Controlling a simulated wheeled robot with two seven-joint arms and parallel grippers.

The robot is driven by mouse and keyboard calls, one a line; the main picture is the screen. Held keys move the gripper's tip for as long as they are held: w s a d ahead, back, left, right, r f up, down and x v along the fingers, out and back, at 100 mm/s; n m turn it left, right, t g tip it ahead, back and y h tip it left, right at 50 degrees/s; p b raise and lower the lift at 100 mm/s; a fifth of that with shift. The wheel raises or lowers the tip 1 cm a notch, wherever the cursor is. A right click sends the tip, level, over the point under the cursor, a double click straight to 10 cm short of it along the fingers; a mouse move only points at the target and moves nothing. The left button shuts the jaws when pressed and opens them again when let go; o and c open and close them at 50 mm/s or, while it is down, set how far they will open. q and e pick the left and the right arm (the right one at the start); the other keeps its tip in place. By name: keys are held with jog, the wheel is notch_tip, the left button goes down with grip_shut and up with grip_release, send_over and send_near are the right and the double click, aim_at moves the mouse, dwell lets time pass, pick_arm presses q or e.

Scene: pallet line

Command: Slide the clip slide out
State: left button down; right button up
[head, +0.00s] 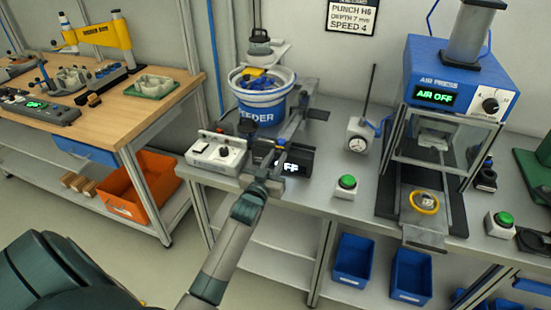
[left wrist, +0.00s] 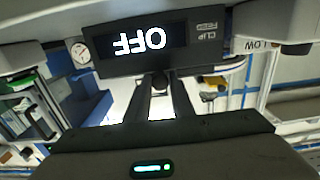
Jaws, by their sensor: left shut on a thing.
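My left gripper (head: 270,172) is at the front of the dark clip feed box (head: 293,164), near the bench's front edge. In the left wrist view its two dark fingers (left wrist: 160,82) reach in just below the box (left wrist: 143,50), which reads OFF and appears upside down. The fingers are closed on a small part at the box, taken to be the clip slide; it is mostly hidden between the fingertips. How far the slide sits in or out cannot be told. My right gripper is not in view.
A blue feeder bowl (head: 262,112) stands behind the box. A white control box (head: 216,152) is close on the left. A green button (head: 347,182) and the air press (head: 455,75), reading AIR OFF, are to the right. There is free floor in front of the bench.

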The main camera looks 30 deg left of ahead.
pick_arm(q)
jog(key=d, duration=0.2)
jog(key=w+d, duration=0.1)
jog(key=d, duration=0.4)
jog(key=shift+w+d, duration=0.2)
jog(key=shift+w, duration=0.2)
jog(key=c, duration=1.9)
grip_release()
jog(key=o, duration=0.4)
jog(key=shift+d, duration=0.1)
jog(key=shift+c, duration=0.2)
